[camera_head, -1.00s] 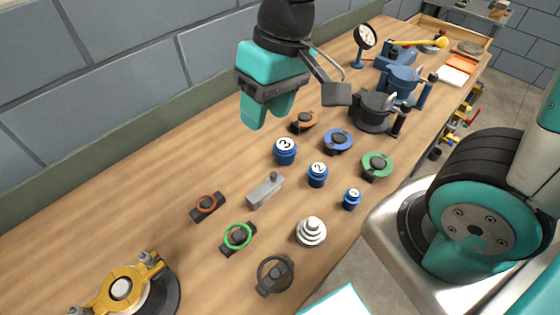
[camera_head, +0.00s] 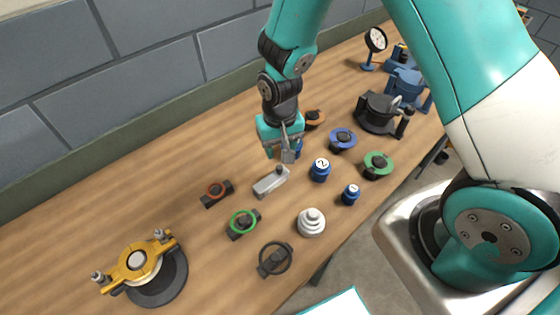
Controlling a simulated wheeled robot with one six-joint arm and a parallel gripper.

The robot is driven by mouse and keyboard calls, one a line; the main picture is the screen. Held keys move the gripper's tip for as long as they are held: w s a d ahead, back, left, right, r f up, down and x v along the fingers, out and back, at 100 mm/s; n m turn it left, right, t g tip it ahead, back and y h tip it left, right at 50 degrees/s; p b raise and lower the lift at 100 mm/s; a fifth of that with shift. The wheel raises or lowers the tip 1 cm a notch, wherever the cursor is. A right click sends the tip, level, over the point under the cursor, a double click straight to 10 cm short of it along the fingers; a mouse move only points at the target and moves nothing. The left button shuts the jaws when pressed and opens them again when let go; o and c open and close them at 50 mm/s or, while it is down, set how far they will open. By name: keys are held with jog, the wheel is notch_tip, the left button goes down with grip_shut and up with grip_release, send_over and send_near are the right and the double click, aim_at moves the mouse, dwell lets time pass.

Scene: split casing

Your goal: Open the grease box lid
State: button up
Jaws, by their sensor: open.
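The small grey oblong box (camera_head: 269,183), which I take to be the grease box, lies on the workbench near the middle of the view. A small knob (camera_head: 279,170) stands at its far right end, and its lid looks closed. My gripper (camera_head: 282,154) points down just above and behind the knob end of the box. It is open, with nothing seen between its fingers. It hides most of a blue numbered pot behind it. I cannot tell the exact height of the fingertips above the bench.
Blue numbered pots (camera_head: 320,170) and a stepped white piece (camera_head: 311,222) stand right of the box. Red-ringed (camera_head: 216,194) and green-ringed (camera_head: 243,223) black parts lie left and in front. A yellow clamp fixture (camera_head: 140,264) sits at the lower left.

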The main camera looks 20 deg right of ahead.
aim_at(279, 166)
notch_tip(279, 166, down, 7)
jog(key=shift+f+p, duration=0.1)
jog(key=shift+p, duration=0.45)
grip_shut()
